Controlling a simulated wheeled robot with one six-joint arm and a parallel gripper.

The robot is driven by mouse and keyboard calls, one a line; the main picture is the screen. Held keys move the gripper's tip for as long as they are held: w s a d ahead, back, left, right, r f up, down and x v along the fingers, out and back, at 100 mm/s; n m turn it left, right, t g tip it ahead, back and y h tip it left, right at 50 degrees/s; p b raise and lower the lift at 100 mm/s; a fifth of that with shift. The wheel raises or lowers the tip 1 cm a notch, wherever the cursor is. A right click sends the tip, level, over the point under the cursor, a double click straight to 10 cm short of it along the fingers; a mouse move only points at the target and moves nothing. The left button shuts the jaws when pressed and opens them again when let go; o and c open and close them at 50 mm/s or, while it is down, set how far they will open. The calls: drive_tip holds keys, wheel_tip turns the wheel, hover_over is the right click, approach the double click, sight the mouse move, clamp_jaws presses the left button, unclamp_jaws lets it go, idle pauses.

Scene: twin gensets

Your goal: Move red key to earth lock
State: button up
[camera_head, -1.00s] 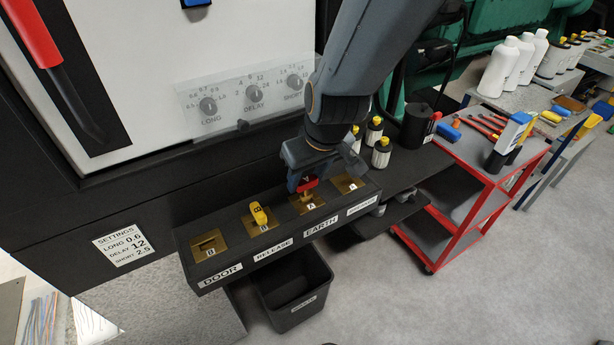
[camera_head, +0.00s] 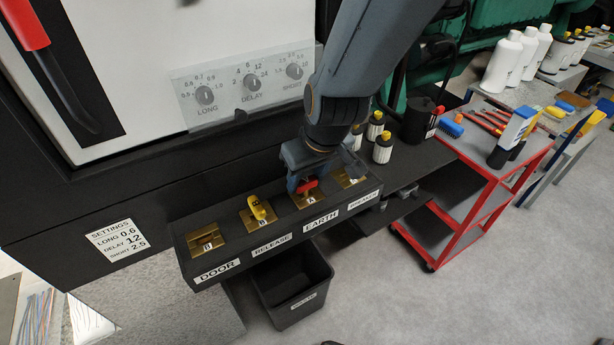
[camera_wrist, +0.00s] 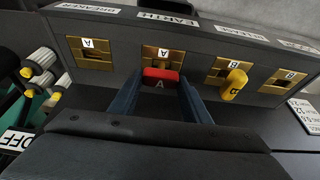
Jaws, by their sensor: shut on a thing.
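The red key (camera_head: 307,186), marked A, is at the earth lock (camera_head: 303,201), a brass plate above the EARTH label on the black lock box (camera_head: 236,247). My gripper (camera_head: 305,184) is shut on the key's red head from above. In the wrist view, the red key (camera_wrist: 160,78) sits between the two blue fingers (camera_wrist: 160,88), in front of the earth lock plate (camera_wrist: 162,54). The key's shank is mostly hidden, so I cannot tell how deep it sits in the slot.
A yellow key (camera_head: 258,207), marked B, stands in the release lock to the left. The door lock (camera_head: 207,240) has no key. The breaker lock (camera_head: 346,179) is close to my gripper's right. Bottles (camera_head: 383,148) stand behind it, and a black bin (camera_head: 291,284) is below.

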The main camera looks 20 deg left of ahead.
sight(307, 179)
drive_tip(key=shift+f, duration=0.4)
drive_tip(key=o, duration=1.2)
wheel_tip(307, 179, up, 3)
drive_tip(key=shift+f+p, duration=0.1)
drive_tip(key=shift+p, duration=0.7)
drive_tip(key=shift+r+p, duration=0.4)
drive_tip(key=shift+r, duration=2)
